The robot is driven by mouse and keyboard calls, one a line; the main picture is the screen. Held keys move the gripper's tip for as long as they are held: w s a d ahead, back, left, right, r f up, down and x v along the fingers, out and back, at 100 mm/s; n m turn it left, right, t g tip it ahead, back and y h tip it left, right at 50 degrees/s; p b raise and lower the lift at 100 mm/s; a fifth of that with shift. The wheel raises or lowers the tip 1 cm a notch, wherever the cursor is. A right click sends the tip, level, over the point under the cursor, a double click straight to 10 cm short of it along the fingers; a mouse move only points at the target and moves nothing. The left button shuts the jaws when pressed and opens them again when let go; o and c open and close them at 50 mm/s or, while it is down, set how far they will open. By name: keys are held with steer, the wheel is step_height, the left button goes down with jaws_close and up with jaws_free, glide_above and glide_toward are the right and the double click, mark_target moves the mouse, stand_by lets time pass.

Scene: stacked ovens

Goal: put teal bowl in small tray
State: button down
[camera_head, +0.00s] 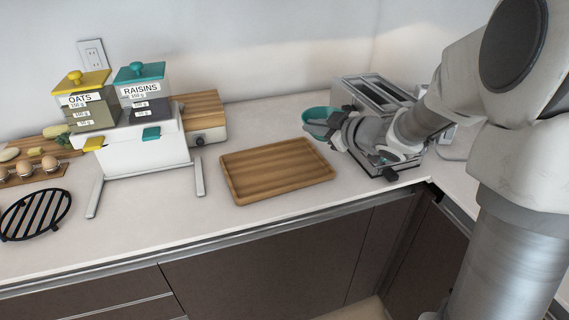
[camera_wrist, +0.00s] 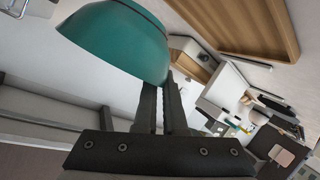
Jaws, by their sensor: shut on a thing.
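The teal bowl (camera_head: 318,121) is to the right of the tray in the head view, tilted. In the wrist view the bowl (camera_wrist: 118,42) sits at the fingertips. My gripper (camera_wrist: 160,95) is shut on the bowl's edge; in the head view my gripper (camera_head: 338,127) is partly hidden by my wrist. The small tray (camera_head: 278,172) is a wooden rectangle lying flat on the counter, empty. It also shows in the wrist view (camera_wrist: 240,22) at the upper right. The bowl is apart from the tray. Whether the bowl touches the counter is hard to tell.
A metal toaster (camera_head: 372,95) stands behind my gripper. A white dispenser stand (camera_head: 146,150) with oats and raisins containers is left of the tray. A black trivet (camera_head: 35,214) and an egg holder (camera_head: 30,172) lie at far left. Counter around the tray is clear.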

steer(key=shift+d, duration=0.55)
steer(key=shift+w+a+f, duration=0.1)
steer(key=shift+a+f, duration=0.15)
steer(key=b, duration=0.5)
glide_above(273, 175)
step_height(273, 175, down, 7)
steer(key=shift+r, duration=0.2)
steer(key=shift+f+b, duration=0.8)
steer(key=shift+f, duration=1.05)
steer(key=shift+f, duration=0.2)
steer(key=c, duration=1)
jaws_free()
